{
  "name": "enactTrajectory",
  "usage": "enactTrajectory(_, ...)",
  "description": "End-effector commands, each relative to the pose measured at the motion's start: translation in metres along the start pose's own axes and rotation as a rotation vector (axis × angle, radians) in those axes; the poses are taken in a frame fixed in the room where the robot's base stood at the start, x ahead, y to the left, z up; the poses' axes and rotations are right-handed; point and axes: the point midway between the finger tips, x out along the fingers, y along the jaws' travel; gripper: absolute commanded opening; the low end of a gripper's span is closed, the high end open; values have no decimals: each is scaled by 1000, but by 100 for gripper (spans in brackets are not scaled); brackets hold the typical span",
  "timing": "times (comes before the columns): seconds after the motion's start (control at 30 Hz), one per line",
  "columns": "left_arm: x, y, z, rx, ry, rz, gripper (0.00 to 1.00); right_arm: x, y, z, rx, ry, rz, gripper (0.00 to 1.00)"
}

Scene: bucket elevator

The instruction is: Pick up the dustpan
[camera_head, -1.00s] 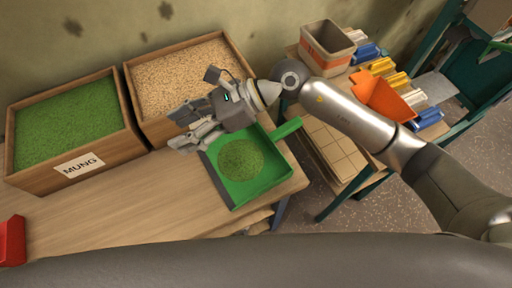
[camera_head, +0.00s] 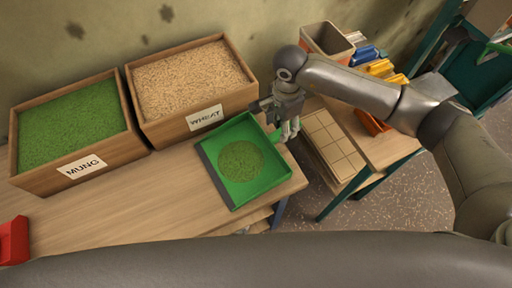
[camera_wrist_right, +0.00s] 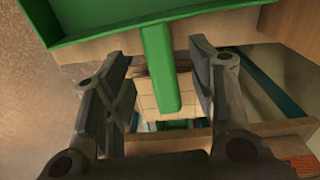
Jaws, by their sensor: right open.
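In the right wrist view the green handle (camera_wrist_right: 160,70) runs between the two open fingers of my right gripper (camera_wrist_right: 160,88), with gaps on both sides. The dustpan's pan (camera_wrist_right: 110,18) shows at the top of that view. My left gripper is not in view.
A mung box (camera_head: 85,168) and a wheat box (camera_head: 172,130) stand behind the dustpan. A red object (camera_head: 13,241) sits at the table's left edge. A second table at right holds a bin (camera_head: 326,42), yellow and blue items and an orange scoop (camera_head: 371,122).

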Motion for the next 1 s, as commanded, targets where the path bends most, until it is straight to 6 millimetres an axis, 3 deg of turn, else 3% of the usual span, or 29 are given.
enactTrajectory(0.2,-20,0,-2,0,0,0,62,25,2,7,0,-3,6,52)
enactTrajectory(0.33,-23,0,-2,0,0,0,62,44,1,6,0,-3,3,52)
enactTrajectory(0.67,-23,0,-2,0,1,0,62,52,0,6,-1,-2,0,50)
enactTrajectory(1.0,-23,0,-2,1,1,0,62,52,0,6,0,-2,0,7)
